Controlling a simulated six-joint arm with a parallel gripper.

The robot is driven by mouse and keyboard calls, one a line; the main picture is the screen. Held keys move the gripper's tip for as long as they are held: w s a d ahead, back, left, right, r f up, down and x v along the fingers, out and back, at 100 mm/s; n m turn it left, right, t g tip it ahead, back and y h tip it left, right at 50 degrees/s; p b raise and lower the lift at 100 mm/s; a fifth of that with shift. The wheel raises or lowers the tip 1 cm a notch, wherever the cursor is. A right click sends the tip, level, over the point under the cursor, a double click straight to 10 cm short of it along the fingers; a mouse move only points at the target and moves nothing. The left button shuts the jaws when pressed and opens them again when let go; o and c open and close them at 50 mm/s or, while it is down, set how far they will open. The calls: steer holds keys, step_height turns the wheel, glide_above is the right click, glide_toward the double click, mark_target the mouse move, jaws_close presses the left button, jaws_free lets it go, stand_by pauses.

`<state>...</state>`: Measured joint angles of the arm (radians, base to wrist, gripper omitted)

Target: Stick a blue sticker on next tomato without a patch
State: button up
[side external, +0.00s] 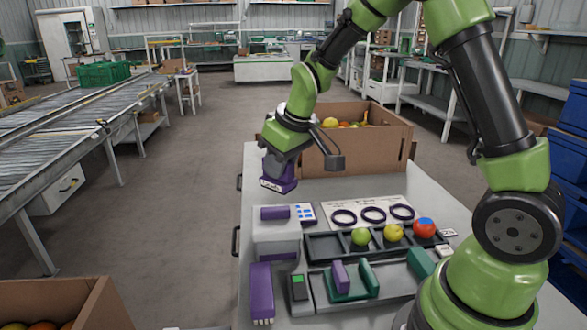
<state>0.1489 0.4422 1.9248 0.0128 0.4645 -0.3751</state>
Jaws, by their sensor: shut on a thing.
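My gripper (280,160) is shut on a purple block-like tool with a white lettered label (278,184). It holds the tool above the left edge of the table, behind the white-and-purple device. A dark compartment tray (322,245) holds a green tomato (360,237), a yellow tomato (393,232) and a red tomato (424,229). The red one, at the right, has a blue patch on top. No patch shows on the green or yellow one. A small white sheet with blue squares (305,213) lies left of the ring card.
A white card with three dark rings (372,202) lies behind the tray. A cardboard box of produce (365,155) stands at the back.

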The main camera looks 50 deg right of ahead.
steer(key=shift+w+d+f, duration=0.85)
steer(key=shift+d+f, duration=1.1)
steer(key=shift+f, duration=0.4)
steer(key=shift+w+d+f, duration=0.9)
steer(key=shift+d+f, duration=1.05)
steer(key=shift+f, duration=0.35)
steer(key=shift+w+d+f, duration=0.85)
steer(key=shift+d+f, duration=1.1)
steer(key=shift+f, duration=0.4)
steer(key=shift+f, duration=0.65)
steer(key=shift+r, duration=0.1)
step_height(320, 180, up, 7)
steer(key=shift+r, duration=0.1)
